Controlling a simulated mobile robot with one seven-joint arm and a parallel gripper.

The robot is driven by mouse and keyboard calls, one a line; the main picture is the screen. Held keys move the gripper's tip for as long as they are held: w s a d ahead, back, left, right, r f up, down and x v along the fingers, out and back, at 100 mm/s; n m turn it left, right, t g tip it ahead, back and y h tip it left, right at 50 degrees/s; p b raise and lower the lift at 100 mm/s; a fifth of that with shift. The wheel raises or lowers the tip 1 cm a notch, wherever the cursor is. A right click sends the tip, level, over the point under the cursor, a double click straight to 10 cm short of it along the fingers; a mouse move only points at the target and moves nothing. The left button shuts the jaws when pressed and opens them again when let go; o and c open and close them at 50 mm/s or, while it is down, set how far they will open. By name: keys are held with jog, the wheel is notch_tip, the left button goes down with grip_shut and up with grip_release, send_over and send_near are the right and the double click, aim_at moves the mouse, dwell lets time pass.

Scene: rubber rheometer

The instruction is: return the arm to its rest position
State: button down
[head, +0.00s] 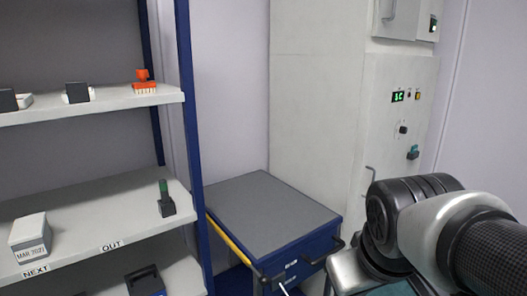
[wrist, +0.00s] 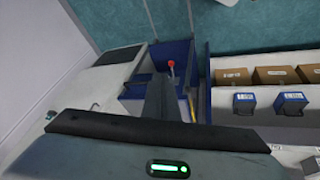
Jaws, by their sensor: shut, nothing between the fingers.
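My arm enters the head view (head: 430,235) at the lower right, in front of the tall cream machine cabinet; the gripper end is not visible there. In the wrist view my gripper (wrist: 159,90) points away from the camera as a narrow dark shape, with its fingers together and nothing held. A dark bar and a housing with a green light fill the bottom of that view. The gripper appears over a blue-sided open space, with a red knob (wrist: 171,64) just beyond the fingertips; whether they touch cannot be told.
A blue cart (head: 268,222) with a grey top stands between the shelf rack (head: 95,108) and the cream cabinet (head: 318,105). The cart top is bare. In the wrist view, cardboard boxes (wrist: 275,76) and small blue boxes (wrist: 292,103) sit on shelves at right.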

jog(key=s+r+m+p, duration=0.1)
jog(key=r+p, duration=0.7)
jog(key=r, duration=0.1)
jog(key=s+a+r+m+y+p, duration=0.1)
jog(key=s+r+p, duration=0.1)
jog(key=r+p, duration=0.7)
jog(key=shift+a+r+m, duration=0.3)
jog(key=shift+r, duration=0.15)
jog(key=shift+s, duration=0.1)
